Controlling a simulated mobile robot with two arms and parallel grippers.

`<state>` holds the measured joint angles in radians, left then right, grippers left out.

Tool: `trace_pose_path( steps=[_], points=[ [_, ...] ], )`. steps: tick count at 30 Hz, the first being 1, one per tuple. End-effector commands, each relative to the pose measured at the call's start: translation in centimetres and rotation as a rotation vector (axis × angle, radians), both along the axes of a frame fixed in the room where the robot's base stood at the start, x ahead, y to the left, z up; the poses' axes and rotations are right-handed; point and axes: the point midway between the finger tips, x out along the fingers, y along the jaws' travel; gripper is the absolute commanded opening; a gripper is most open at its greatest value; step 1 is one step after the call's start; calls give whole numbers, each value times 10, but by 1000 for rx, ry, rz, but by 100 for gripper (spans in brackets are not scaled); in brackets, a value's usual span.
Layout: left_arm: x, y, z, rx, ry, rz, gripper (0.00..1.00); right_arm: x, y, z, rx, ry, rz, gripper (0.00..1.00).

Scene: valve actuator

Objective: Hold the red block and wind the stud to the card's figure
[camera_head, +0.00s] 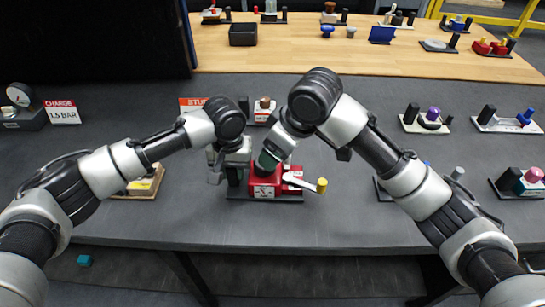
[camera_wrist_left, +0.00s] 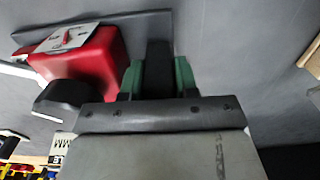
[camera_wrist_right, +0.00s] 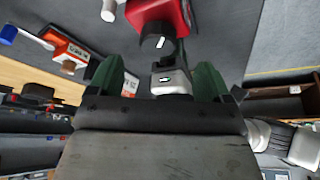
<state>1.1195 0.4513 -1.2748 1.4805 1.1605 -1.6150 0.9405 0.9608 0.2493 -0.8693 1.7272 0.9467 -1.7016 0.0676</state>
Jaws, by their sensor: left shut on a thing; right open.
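The red block (camera_head: 262,179) sits on a dark base plate (camera_head: 292,199) near the table's front, with a white dial (camera_head: 264,191) on its face. A white lever with a yellow knob (camera_head: 321,186) sticks out to its right. My left gripper (camera_head: 235,174) is shut on the black post (camera_wrist_left: 158,62) beside the red block (camera_wrist_left: 95,65), at its left. My right gripper (camera_head: 267,160) is open by the block. In the right wrist view, the black stud (camera_wrist_right: 155,42) lies ahead of its spread fingers (camera_wrist_right: 157,78); contact cannot be told. The STUD card (camera_head: 193,104) is partly hidden by my left arm.
A gauge with a 1.5 BAR card (camera_head: 62,112) stands at the left. Another unit (camera_head: 263,108) stands behind the red block. Several similar units stand at the right, such as one with a purple knob (camera_head: 433,114). A wooden table (camera_head: 290,50) lies beyond.

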Motion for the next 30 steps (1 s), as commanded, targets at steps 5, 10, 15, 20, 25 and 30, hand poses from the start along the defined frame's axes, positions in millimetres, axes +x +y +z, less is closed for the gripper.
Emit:
trace_pose_path(
  steps=[5, 10, 15, 20, 25, 30],
  points=[
    [-1, 1, -5, 5, 5, -2, 0, -8, -11, 32, 1, -2, 1, 80],
    [-1, 1, -4, 5, 5, -2, 0, -12, -17, 49, 1, -2, 2, 80],
    [-2, 1, -4, 4, 6, -2, 0, -13, -19, 53, 1, -1, 1, 80],
    [-2, 1, -4, 4, 6, -2, 0, -13, -19, 53, 1, -1, 1, 80],
    [-2, 1, -4, 4, 6, -2, 0, -10, -19, 53, -2, 2, 32, 80],
    [-2, 1, -4, 3, 7, -2, 0, 1, -18, 52, -14, 8, 195, 80]
  ],
)
